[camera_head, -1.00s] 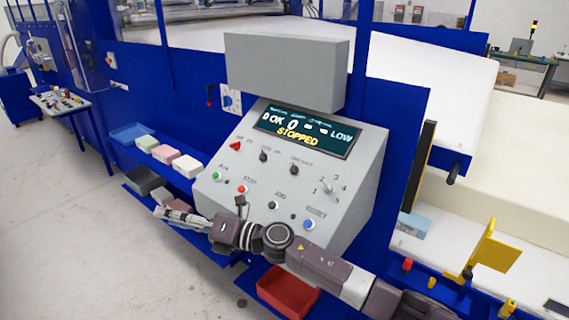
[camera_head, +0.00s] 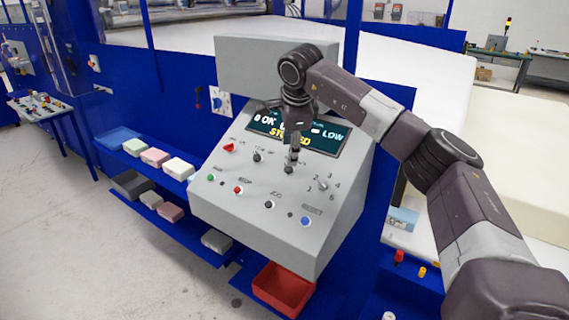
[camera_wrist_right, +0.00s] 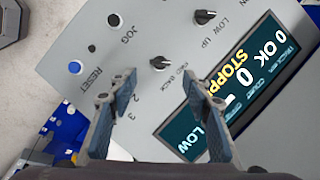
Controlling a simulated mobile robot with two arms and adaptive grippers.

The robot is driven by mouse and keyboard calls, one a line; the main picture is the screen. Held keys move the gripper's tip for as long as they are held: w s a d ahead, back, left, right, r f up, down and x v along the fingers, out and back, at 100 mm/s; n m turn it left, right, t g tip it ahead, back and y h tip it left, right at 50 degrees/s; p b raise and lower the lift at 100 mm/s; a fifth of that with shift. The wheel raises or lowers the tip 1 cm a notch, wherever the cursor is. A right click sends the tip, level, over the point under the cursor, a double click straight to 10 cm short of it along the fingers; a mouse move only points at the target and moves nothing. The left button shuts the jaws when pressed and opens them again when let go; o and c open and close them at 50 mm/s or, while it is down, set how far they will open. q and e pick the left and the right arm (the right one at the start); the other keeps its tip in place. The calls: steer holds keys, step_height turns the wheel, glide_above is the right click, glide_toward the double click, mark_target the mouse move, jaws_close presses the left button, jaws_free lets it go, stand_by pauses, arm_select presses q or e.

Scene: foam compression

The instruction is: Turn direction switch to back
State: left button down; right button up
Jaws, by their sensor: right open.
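The direction switch (camera_head: 289,169) is a small black knob on the sloped grey control panel, below the display, in the head view. In the right wrist view the switch (camera_wrist_right: 159,63) has the words FWD and BACK beside it. My right gripper (camera_head: 294,155) hangs over the panel right at this switch, its arm coming in from the right. In the wrist view my right gripper (camera_wrist_right: 150,92) is open, its two fingers on either side of the switch's line and apart from it. My left gripper is not in view.
Another black knob (camera_head: 257,157), marked LOW and UP in the wrist view, sits to the left. A numbered dial (camera_head: 322,186) is to the right. Several buttons, including a blue one (camera_head: 306,222), line the lower panel. The display (camera_head: 331,143) reads STOPPED. A red bin (camera_head: 284,288) is below.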

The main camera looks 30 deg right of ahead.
mark_target(287, 168)
steer(key=p+x, duration=0.2)
steer(key=x, duration=0.4)
steer(key=shift+w+f, duration=0.1)
steer(key=shift+w, duration=0.05)
steer(key=shift+w+f+p, duration=0.2)
steer(key=shift+f+p, duration=0.15)
steer(key=shift+f, duration=0.25)
